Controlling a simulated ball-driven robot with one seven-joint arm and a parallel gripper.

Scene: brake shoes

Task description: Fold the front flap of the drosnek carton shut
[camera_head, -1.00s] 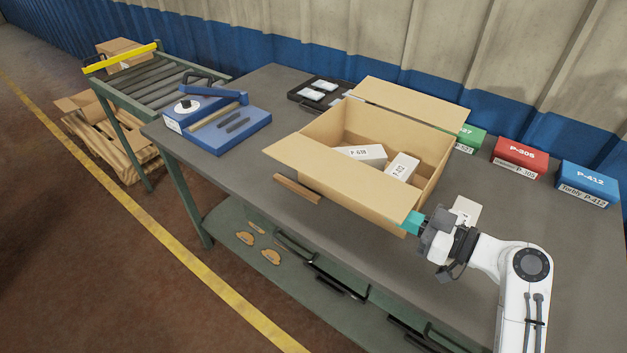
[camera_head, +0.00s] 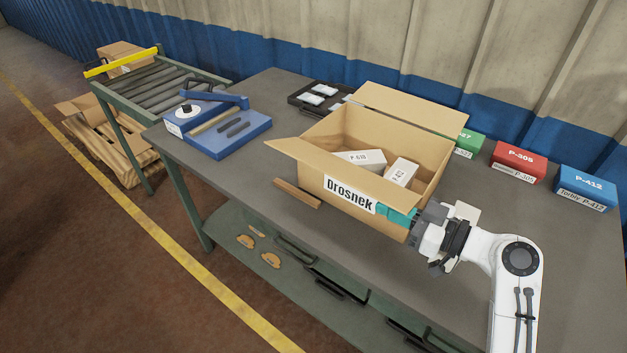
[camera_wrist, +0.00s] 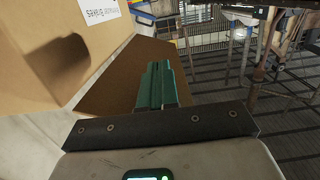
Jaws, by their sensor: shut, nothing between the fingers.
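The open drosnek carton (camera_head: 430,150) stands on the workbench, with a white Drosnek label (camera_head: 350,195) on its front wall. The flap also shows as a brown panel in the wrist view (camera_wrist: 125,75). The back flap (camera_head: 410,107) is open. My gripper (camera_head: 398,216) is shut and empty, its teal fingers at the flap's right end, low on its outer side. In the wrist view the fingers (camera_wrist: 157,85) overlap the flap; I cannot tell whether they touch it.
Two white boxes (camera_head: 362,158) lie inside the carton. A brown strip (camera_head: 297,194) lies before it. Green (camera_head: 468,143), red (camera_head: 517,161) and blue (camera_head: 586,188) boxes stand along the back right. A blue fixture (camera_head: 225,135) and a black tray (camera_head: 305,98) are to the left.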

